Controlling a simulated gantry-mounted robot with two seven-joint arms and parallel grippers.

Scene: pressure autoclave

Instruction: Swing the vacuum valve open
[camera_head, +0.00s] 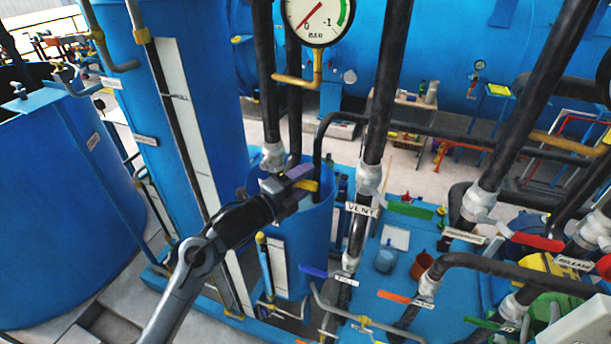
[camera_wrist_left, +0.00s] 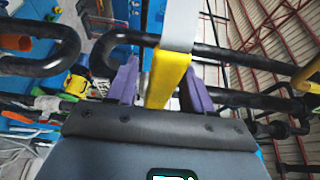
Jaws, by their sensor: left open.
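A yellow valve lever (camera_head: 313,186) shows beside the fingertips of my left gripper (camera_head: 299,177), near the black pipes left of centre in the head view. I take it as the vacuum valve's handle; no label on it can be read. In the left wrist view the yellow lever (camera_wrist_left: 168,76) runs between my two purple fingers, with a gap on each side. The gripper is open around it, and contact is not visible. The valve body is mostly hidden behind the gripper. My right gripper is not in view.
A pressure gauge (camera_head: 318,20) hangs above. The VENT valve's green handle (camera_head: 411,210), a blue handle (camera_head: 314,272), an orange handle (camera_head: 394,297) and a red handle (camera_head: 537,242) are to the right and below. Black vertical pipes (camera_head: 384,95) stand close by. A blue tank (camera_head: 65,190) fills the left.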

